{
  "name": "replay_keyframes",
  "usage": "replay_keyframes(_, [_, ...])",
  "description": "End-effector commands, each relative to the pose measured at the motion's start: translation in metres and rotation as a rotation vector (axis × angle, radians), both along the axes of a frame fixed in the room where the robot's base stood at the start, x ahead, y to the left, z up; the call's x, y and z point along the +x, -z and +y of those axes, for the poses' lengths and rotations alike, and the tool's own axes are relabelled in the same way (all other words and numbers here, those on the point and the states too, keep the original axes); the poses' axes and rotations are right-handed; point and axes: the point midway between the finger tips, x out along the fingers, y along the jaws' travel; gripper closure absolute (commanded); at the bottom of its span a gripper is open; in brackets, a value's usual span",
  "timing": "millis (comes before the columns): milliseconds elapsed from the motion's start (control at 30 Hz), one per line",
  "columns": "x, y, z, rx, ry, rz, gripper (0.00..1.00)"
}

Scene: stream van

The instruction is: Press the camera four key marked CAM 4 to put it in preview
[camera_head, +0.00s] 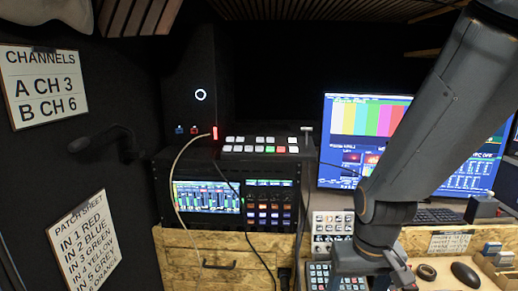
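A small switcher panel (228,149) with two rows of keys sits on top of the equipment rack. Most of its keys are white; one is lit green (269,149) and one red (281,149). Any key markings are too small to read, so I cannot tell which is CAM 4. A white panel of keys (318,238) stands right of the rack, partly behind my arm, and its labels are unreadable too. My arm comes down from the upper right. Its end with my gripper (397,275) is low at the bottom edge, right of and below the switcher; its fingers are not clear.
A lever stands at the switcher's right end. A cable (180,160) hangs over the rack front. A dark keypad (318,275) lies at the bottom, partly behind my arm. A large monitor (338,125) stands behind my arm. A mouse (465,274) lies on the desk. Space above the switcher is clear.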

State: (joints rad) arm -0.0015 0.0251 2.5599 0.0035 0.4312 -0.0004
Motion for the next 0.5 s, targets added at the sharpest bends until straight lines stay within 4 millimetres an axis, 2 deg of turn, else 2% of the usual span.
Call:
replay_keyframes(33, [0.0000,0.0000,0.0000,0.000,0.000,0.000,0.42])
replay_keyframes(67, [0.0000,0.0000,0.0000,0.000,0.000,0.000,0.47])
replay_keyframes(367, [0.0000,0.0000,0.0000,0.000,0.000,0.000,0.98])
replay_keyframes(500, [0.0000,0.0000,0.0000,0.000,0.000,0.000,1.00])
